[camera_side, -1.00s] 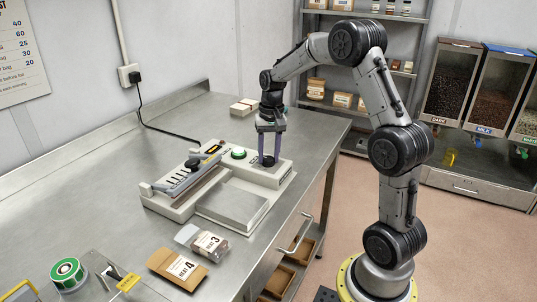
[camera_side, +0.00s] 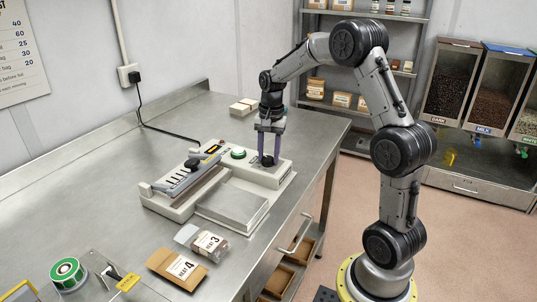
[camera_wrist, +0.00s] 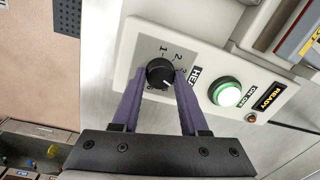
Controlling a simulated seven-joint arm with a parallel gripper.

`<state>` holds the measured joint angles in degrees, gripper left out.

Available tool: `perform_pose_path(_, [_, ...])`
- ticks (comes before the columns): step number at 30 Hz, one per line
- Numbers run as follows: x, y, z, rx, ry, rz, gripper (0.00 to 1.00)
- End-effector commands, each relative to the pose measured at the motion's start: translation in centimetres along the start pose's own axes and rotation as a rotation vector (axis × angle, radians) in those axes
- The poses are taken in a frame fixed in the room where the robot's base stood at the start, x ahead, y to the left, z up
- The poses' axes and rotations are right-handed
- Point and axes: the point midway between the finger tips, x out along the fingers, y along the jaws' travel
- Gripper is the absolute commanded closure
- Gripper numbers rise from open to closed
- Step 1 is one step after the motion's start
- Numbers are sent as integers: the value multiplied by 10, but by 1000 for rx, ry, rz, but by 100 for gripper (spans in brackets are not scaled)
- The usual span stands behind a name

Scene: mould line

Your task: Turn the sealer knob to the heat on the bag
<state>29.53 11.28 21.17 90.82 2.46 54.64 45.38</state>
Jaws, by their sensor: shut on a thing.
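The black sealer knob (camera_wrist: 160,72) sits on the pale panel of the bag sealer (camera_side: 180,207). In the wrist view, dial numbers 1, 2 and 3 show beside the knob, and other marks are partly hidden. A white pointer line on the knob is small; I cannot tell its number surely. My gripper (camera_side: 268,160) points down over the panel, its purple fingers shut on the knob from both sides. A clear bag labelled HEAT 3 (camera_side: 206,243) and a brown bag labelled HEAT 4 (camera_side: 180,268) lie side by side on the bench.
A lit green button (camera_wrist: 228,93) is close beside the knob, with a READY label near it. The sealing bar (camera_side: 189,179) lies left of it. A green roll (camera_side: 67,273) stands at the front left. The bench's left middle is clear.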

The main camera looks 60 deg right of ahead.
Motion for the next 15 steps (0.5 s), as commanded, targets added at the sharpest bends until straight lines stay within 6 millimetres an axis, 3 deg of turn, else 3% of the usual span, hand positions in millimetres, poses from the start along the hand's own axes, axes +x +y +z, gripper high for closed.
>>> perform_pose_path(7, [-1, 0, 0, -1, 0, -1, 100])
perform_pose_path(8, [-1, 0, 0, -1, 0, -1, 51])
perform_pose_path(12, [-1, 0, 0, -2, 0, -1, 26])
perform_pose_path(15, [-1, 0, 0, -2, 0, -1, 26])
